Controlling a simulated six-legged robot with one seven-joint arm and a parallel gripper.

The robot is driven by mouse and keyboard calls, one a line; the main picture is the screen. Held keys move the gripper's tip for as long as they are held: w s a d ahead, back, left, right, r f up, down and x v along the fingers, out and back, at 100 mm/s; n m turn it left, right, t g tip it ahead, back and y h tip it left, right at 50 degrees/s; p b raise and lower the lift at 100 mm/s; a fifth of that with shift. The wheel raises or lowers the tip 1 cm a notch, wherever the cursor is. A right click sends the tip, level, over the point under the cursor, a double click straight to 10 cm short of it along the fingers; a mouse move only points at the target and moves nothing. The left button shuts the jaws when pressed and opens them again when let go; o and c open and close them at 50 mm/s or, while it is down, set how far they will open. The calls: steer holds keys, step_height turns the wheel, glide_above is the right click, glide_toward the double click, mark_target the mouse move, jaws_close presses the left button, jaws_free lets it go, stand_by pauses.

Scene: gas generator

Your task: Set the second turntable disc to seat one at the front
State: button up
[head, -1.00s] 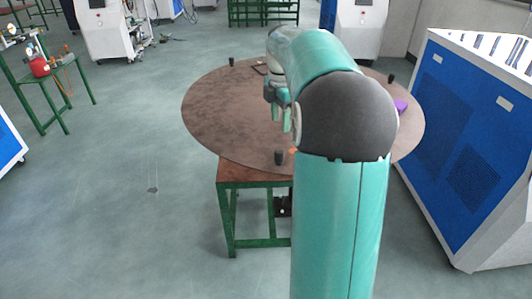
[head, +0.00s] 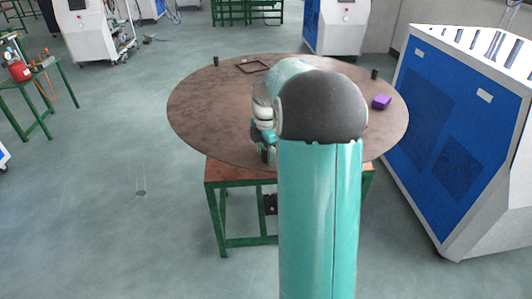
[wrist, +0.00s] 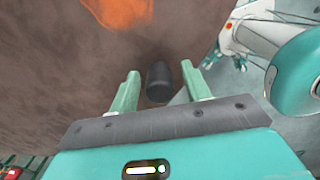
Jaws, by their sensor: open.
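The turntable disc (head: 205,115) is a wide brown round plate on a green-legged stand. Black upright pegs stand near its rim, one at the back left (head: 216,61) and one at the back right (head: 374,74). In the wrist view a black peg (wrist: 158,80) stands at the near rim, between and slightly beyond the fingertips of my open gripper (wrist: 161,78). I cannot tell whether either finger touches it. An orange patch (wrist: 120,9) lies on the disc beyond. In the head view my arm hides this peg, the orange patch and most of my gripper.
A purple block (head: 381,102) and a dark square frame (head: 252,66) lie on the disc. A blue and white cabinet (head: 455,130) stands close on the right. A green bench with a red item (head: 20,71) is at the left. The floor at left is open.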

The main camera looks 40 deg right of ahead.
mark_target(212, 146)
steer(key=shift+f, duration=0.1)
jaws_close()
steer(key=w+a+m, duration=0.1)
steer(key=w+a, duration=0.2)
steer(key=w, duration=0.3)
steer(key=w+a+m, duration=0.2)
steer(key=w+a, duration=0.1)
steer(key=w, duration=0.2)
steer(key=w+a+m, duration=0.1)
steer(key=w+a, duration=0.1)
steer(key=w, duration=0.4)
steer(key=shift+w+a+m, duration=0.35)
steer(key=shift+a+m, duration=0.05)
jaws_free()
steer(key=shift+a, duration=0.15)
step_height(212, 146, up, 14)
